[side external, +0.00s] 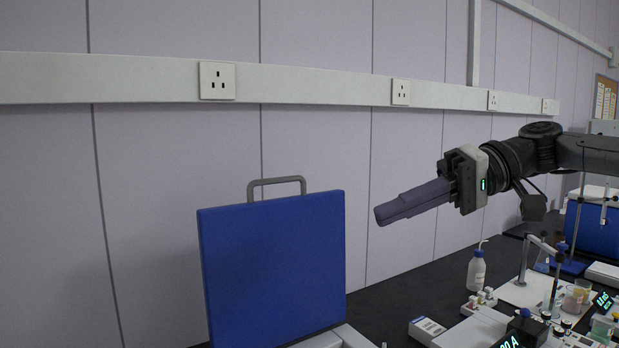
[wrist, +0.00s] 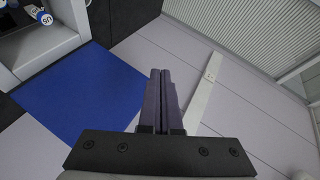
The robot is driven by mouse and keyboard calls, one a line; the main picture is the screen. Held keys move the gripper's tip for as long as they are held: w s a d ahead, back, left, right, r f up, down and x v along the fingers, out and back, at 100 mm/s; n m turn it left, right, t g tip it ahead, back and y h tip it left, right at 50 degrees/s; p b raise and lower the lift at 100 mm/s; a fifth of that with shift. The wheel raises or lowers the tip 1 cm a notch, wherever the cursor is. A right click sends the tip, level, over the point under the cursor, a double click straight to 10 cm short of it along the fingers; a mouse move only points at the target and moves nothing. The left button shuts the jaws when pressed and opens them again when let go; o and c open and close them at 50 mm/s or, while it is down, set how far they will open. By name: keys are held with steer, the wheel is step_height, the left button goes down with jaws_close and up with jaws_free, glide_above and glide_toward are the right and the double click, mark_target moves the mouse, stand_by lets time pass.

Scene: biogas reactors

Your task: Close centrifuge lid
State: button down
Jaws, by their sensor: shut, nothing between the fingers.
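The blue centrifuge lid (side external: 275,270) stands raised, close to upright, with a grey bar handle (side external: 277,181) on its top edge. A small part of the pale centrifuge body (side external: 350,338) shows at the bottom edge of the side view; the rest is out of frame. My gripper (side external: 379,216) is shut and empty, to the right of the lid and apart from it in the picture, near the height of its upper part.
A wash bottle (side external: 476,271), a small white box (side external: 427,329) and several small lab items stand on the dark bench to the right. A wall with a socket rail (side external: 300,92) runs behind. A pale open housing (wrist: 40,45) shows at the wrist view's upper left.

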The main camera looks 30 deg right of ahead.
steer(key=w+d+r+m+t+y, duration=0.1)
steer(key=w+d+r+y, duration=0.15)
steer(key=w, duration=0.45)
steer(key=w+d+r+t+y, duration=0.15)
steer(key=w+d, duration=0.25)
steer(key=w, duration=0.4)
steer(key=w+d+f+m, duration=0.3)
steer(key=w+d+f, duration=0.2)
steer(key=w+d, duration=0.15)
steer(key=shift+t, duration=0.45)
steer(key=x, duration=1)
steer(key=shift+w+a, duration=0.15)
